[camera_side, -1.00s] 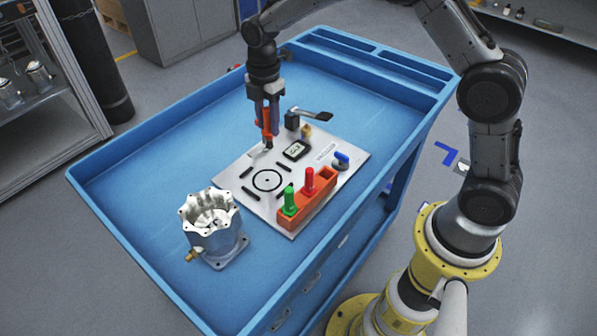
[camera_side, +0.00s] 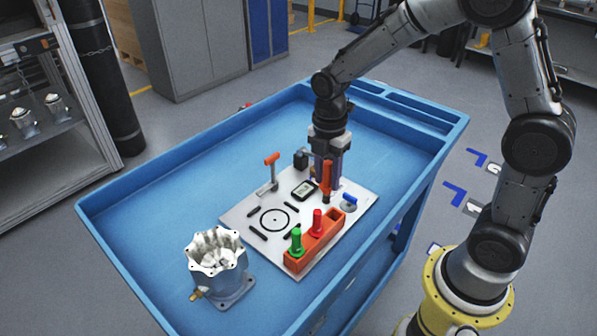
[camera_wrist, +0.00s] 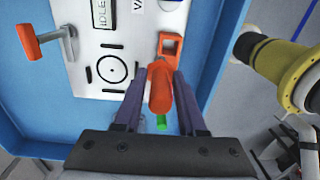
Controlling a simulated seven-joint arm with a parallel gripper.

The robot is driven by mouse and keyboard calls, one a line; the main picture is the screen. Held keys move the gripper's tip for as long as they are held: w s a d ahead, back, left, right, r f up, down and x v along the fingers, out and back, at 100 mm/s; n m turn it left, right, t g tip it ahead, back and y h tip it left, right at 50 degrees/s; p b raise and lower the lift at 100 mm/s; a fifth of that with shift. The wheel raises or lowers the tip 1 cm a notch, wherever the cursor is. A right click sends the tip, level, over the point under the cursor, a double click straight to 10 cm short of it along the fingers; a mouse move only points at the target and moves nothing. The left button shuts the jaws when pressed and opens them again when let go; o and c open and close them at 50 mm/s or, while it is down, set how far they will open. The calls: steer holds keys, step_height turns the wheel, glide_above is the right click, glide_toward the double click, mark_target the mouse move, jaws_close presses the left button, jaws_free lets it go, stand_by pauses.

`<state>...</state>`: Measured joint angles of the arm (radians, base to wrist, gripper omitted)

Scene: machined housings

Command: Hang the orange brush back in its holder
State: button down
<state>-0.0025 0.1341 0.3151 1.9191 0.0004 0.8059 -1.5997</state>
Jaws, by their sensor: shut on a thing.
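The orange brush (camera_side: 327,176) is upright in my gripper (camera_side: 328,178), its dark lower end pointing down. In the wrist view the brush (camera_wrist: 159,88) sits between the two fingers of my gripper (camera_wrist: 158,88). The orange-red holder (camera_side: 318,243) stands on the grey plate, with a green-handled tool (camera_side: 296,243) and a red-handled tool (camera_side: 317,222) in it. Its far-right slot looks empty. The brush is just behind and above that end. The holder's open end also shows in the wrist view (camera_wrist: 163,57). I cannot tell whether the brush touches it.
An orange T-shaped handle on a metal stem (camera_side: 272,160) stands at the plate's left. A small display (camera_side: 303,191) and a blue-handled knob (camera_side: 349,199) are near my gripper. A silver housing (camera_side: 216,265) stands front left. The blue bench top (camera_side: 150,205) is clear at left.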

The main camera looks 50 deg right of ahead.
steer(key=shift+s+d+r, duration=0.3)
steer(key=shift+s+r, duration=0.15)
steer(key=shift+s, duration=0.1)
steer(key=shift+s+d+r, duration=0.25)
steer(key=shift+s+r, duration=0.2)
steer(key=shift+s, duration=0.1)
steer(key=shift+f, duration=0.1)
steer(key=shift+f, duration=2.35)
steer(key=shift+f, duration=2.2)
stand_by(1.4)
jaws_free()
stand_by(0.5)
